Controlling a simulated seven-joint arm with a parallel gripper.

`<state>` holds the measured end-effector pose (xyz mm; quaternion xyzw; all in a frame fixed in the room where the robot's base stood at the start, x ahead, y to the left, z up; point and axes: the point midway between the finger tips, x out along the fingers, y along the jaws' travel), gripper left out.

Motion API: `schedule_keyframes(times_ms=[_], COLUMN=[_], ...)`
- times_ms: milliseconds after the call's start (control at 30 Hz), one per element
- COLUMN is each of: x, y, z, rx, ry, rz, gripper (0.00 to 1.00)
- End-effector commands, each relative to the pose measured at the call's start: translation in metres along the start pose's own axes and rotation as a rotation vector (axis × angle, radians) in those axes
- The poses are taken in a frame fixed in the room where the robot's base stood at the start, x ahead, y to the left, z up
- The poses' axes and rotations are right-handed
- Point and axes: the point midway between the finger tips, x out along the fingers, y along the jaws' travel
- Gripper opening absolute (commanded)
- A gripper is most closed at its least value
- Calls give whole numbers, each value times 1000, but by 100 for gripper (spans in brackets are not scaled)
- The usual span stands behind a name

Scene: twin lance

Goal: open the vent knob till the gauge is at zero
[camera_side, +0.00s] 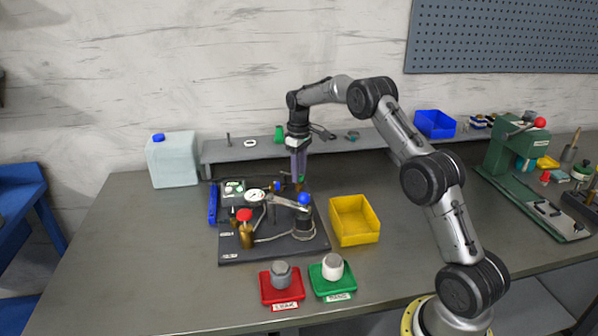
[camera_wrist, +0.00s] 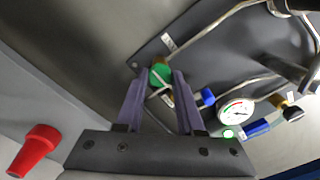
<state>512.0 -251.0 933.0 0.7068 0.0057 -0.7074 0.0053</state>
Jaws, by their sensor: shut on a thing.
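My gripper (camera_wrist: 157,78) points down at the back right of the dark rig plate (camera_side: 285,247); it also shows in the side view (camera_side: 299,183). Its two purple fingers are shut on a round green knob (camera_wrist: 160,72), one on each side. I take this to be the vent knob; in the side view the fingers hide it. The white round gauge (camera_wrist: 237,111) sits beside the fingers in the wrist view and on the plate in the side view (camera_side: 256,195). Its needle is too small to read surely.
A blue-handled valve (camera_wrist: 207,97) is close beside the right finger in the wrist view. A blue-knobbed lever (camera_side: 303,199) and a red knob (camera_side: 244,215) stand on the plate. A yellow bin (camera_side: 355,222) is to the right. A grey shelf (camera_side: 245,152) runs behind.

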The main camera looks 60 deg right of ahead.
Motion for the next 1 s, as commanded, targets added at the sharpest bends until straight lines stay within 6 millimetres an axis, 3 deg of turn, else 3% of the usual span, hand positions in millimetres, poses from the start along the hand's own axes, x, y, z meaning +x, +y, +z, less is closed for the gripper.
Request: schedule_keyframes(times_ms=[67,100,267,667,1000], x=[-2,-2,-1,-7,-72], y=[0,0,0,0,1], z=[-1,-1,0,-1,-2], rx=[-1,-1,-1,0,0], ry=[3,3,2,3,7], rz=[2,2,2,2,4], gripper=[0,39,67,67,67])
